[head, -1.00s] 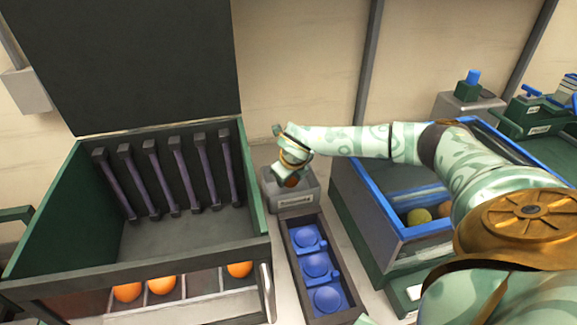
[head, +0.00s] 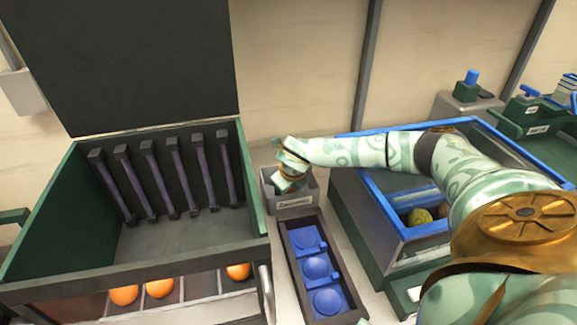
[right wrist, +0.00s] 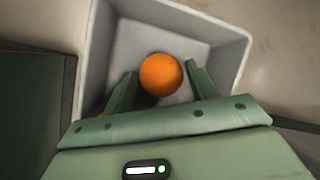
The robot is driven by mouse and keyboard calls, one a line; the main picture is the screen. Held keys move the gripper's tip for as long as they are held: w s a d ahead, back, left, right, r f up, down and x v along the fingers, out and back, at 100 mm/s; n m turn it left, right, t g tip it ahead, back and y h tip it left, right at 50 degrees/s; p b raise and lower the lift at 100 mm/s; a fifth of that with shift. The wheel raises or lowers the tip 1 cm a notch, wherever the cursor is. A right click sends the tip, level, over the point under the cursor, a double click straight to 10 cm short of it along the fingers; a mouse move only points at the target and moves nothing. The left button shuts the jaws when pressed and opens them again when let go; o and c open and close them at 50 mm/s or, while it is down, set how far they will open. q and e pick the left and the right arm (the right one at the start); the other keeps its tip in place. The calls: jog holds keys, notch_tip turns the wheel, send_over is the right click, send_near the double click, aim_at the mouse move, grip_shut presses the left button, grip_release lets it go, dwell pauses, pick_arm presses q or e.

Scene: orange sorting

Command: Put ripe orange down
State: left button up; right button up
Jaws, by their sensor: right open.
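The ripe orange (right wrist: 161,74) shows in the right wrist view, inside a small grey bin (right wrist: 205,57) and between my right gripper's fingers. My right gripper (right wrist: 156,88) is open, with a gap between the fingers and the orange. In the head view my right gripper (head: 283,186) reaches down into the same grey bin (head: 296,203), and the orange is hidden there. My left gripper does not show.
A large green-sided box (head: 252,190) stands left, with several oranges (head: 160,287) in compartments below. A tray with blue round holders (head: 316,268) lies in front of the bin. A blue-rimmed crate (head: 378,202) with fruit stands right, under my arm.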

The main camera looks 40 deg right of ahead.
jog(key=p+v, duration=0.3)
jog(key=v, duration=0.8)
jog(key=shift+r, duration=0.1)
dwell(0.8)
